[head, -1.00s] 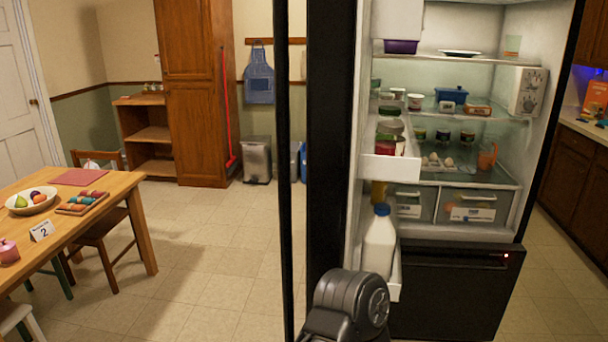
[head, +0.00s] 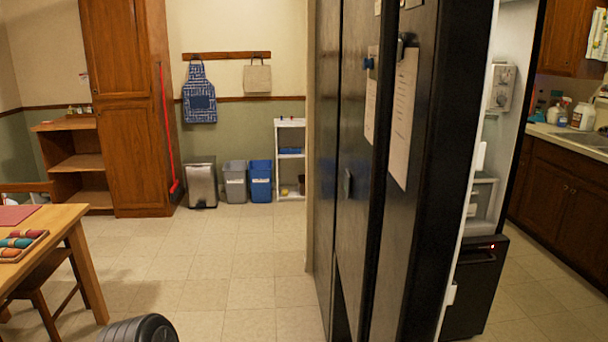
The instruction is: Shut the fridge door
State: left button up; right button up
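The black fridge door (head: 425,215) stands ajar on the right of the head view. I see its outer face, with paper sheets (head: 404,118) and small clips on it, and its thick edge with a pale inner liner. To its right a narrow strip of the lit fridge interior (head: 510,130) shows, above a black lower drawer (head: 474,285) with a small red light. The door hides most of the shelves. Neither gripper shows; only a dark rounded part of my arm is at the bottom left, apart from the door in the picture.
A wooden table (head: 68,222) and chair are at the left. Bins (head: 234,180) and a white shelf unit (head: 290,160) stand at the back wall. A sink counter (head: 570,140) is at the far right. The tiled floor in the middle is clear.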

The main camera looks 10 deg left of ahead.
aim_at(397, 251)
jog(key=k+j+u, duration=0.1)
jog(key=j+u, duration=0.15)
jog(key=j, duration=0.4)
jog(key=k+j+u, duration=0.1)
jog(key=j+u, duration=0.2)
jog(key=j, duration=0.3)
